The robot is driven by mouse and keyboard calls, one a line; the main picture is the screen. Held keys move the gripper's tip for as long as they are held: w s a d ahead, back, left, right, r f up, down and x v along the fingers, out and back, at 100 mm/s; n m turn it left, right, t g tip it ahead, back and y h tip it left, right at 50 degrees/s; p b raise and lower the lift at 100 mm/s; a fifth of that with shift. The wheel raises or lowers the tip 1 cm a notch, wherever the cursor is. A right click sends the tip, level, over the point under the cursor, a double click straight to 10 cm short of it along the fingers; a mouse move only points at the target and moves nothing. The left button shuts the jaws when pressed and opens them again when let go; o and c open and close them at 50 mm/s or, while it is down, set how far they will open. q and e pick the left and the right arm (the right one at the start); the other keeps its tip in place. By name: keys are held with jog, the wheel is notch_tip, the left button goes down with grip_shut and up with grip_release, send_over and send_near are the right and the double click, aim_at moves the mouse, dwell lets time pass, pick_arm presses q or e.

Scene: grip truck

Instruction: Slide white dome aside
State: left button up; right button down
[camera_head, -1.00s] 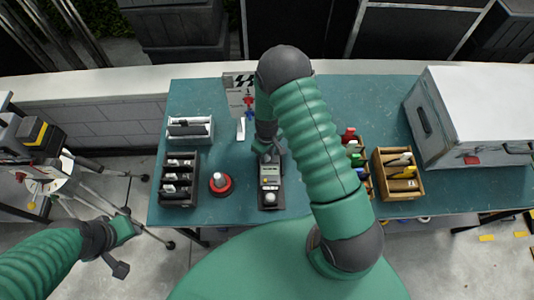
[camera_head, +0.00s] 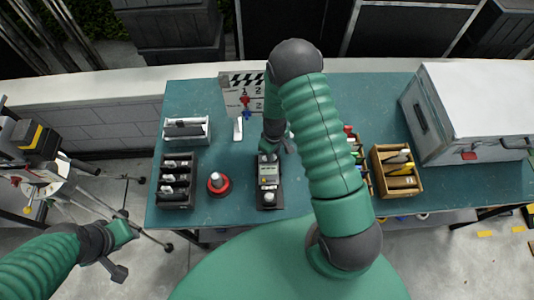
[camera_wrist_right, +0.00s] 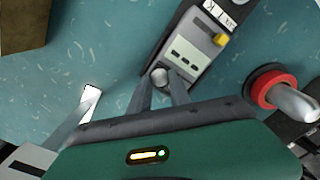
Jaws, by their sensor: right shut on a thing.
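A dark box device (camera_head: 269,171) with a grey panel and a yellow button lies on the teal table. A small white dome (camera_head: 269,198) sits at its near end. My right gripper (camera_head: 269,153) reaches down over the far end of the device. In the right wrist view its two fingers (camera_wrist_right: 168,92) close on a small round grey knob (camera_wrist_right: 160,76) at the end of the device (camera_wrist_right: 190,52). The near-end dome is out of that view. My left gripper (camera_head: 121,236) hangs at lower left, off the table; its jaws are unclear.
A red-based silver knob (camera_head: 217,184) stands left of the device; it also shows in the wrist view (camera_wrist_right: 272,88). A dark slotted rack (camera_head: 177,204), a white tray (camera_head: 207,127) and a clapboard (camera_head: 236,97) stand left and behind. A wooden box (camera_head: 381,172) and a grey case (camera_head: 440,135) stand right.

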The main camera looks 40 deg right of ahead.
jog(key=c, duration=1.2)
grip_release()
jog(key=shift+d+r, duration=0.1)
jog(key=shift+r, duration=0.25)
notch_tip(320, 180, up, 16)
jog(key=b, duration=0.2)
jog(key=shift+b, duration=0.35)
